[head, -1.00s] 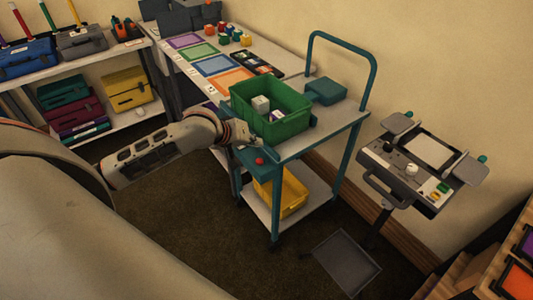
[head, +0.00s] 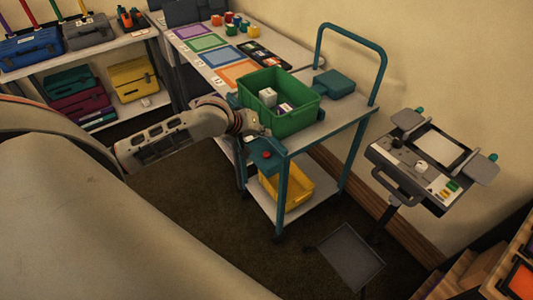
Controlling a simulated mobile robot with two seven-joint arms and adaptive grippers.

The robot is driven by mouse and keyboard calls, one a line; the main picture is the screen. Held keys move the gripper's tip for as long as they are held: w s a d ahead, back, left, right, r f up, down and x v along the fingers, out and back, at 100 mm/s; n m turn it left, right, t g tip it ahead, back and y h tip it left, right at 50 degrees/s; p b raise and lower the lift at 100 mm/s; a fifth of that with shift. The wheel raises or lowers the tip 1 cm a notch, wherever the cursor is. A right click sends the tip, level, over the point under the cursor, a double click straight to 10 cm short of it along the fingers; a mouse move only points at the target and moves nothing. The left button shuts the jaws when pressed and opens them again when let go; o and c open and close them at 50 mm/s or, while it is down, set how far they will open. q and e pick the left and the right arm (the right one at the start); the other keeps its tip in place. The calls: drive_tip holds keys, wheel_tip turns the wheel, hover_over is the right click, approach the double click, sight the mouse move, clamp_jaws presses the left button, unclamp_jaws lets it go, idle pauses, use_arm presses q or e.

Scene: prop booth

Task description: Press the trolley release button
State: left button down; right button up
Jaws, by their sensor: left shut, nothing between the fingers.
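The trolley (head: 362,113) has a teal frame, a raised handle and two shelves. Its red release button (head: 266,154) sits on a teal box at the near left end of the top shelf. My left gripper (head: 259,132) is shut and empty, just behind the button in the picture and beside the green crate. A small gap shows between its fingertips and the button. The fingers are small and partly blend with the trolley edge. My right gripper is not in view.
A green crate (head: 300,119) with small boxes and a teal box (head: 334,82) stand on the trolley. A yellow bin (head: 296,190) is on its lower shelf. A control stand (head: 411,172) stands at the right. A table with coloured mats (head: 222,57) is behind.

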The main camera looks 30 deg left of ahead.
sight(265, 154)
use_arm(q)
drive_tip(key=shift+f+b, duration=0.3)
drive_tip(key=shift+f, duration=2.85)
drive_tip(key=shift+f, duration=0.15)
drive_tip(key=shift+f+p, duration=0.25)
drive_tip(key=shift+p, duration=0.1)
drive_tip(key=shift+f, duration=0.55)
drive_tip(key=shift+r, duration=0.95)
